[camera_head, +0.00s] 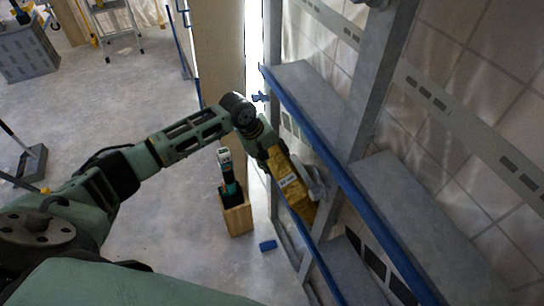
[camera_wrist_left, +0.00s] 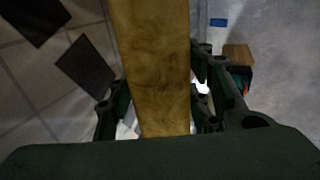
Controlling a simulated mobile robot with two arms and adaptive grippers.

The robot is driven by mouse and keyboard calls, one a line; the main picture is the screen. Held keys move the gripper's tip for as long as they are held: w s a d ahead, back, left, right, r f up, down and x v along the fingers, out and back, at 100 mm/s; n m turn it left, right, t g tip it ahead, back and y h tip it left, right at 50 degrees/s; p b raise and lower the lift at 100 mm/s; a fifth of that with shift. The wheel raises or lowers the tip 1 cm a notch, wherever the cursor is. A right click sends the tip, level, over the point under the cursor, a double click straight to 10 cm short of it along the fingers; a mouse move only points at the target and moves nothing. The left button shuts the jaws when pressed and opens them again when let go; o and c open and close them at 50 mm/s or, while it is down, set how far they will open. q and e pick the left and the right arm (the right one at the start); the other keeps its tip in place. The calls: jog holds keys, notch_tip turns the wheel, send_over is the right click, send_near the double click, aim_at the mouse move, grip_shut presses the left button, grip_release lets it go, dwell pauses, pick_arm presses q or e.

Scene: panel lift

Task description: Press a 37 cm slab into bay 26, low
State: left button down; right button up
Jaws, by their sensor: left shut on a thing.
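A yellow-brown slab (camera_head: 286,184) with a pale label is held at the wall frame (camera_head: 367,90). It also fills the middle of the left wrist view (camera_wrist_left: 152,60), running away from the gripper. My left gripper (camera_head: 268,145) is shut on the slab, with dark fingers on both sides of it in the left wrist view (camera_wrist_left: 155,105). The slab slants down and right beside the frame's lower blue-edged rail. I cannot tell whether it touches the frame or sits inside a bay. No number for bay 26 is readable. My right gripper is out of view.
A wooden box (camera_head: 236,214) holding a green-and-white tool stands on the floor left of the slab. A grey crate (camera_head: 28,52) and a stepladder (camera_head: 117,25) stand far back left. The floor between is mostly open.

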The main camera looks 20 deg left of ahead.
pick_arm(q)
jog(key=shift+w+d, duration=0.1)
jog(key=shift+d, duration=0.1)
dwell(0.4)
jog(key=c, duration=0.8)
grip_release()
jog(key=shift+f, duration=0.15)
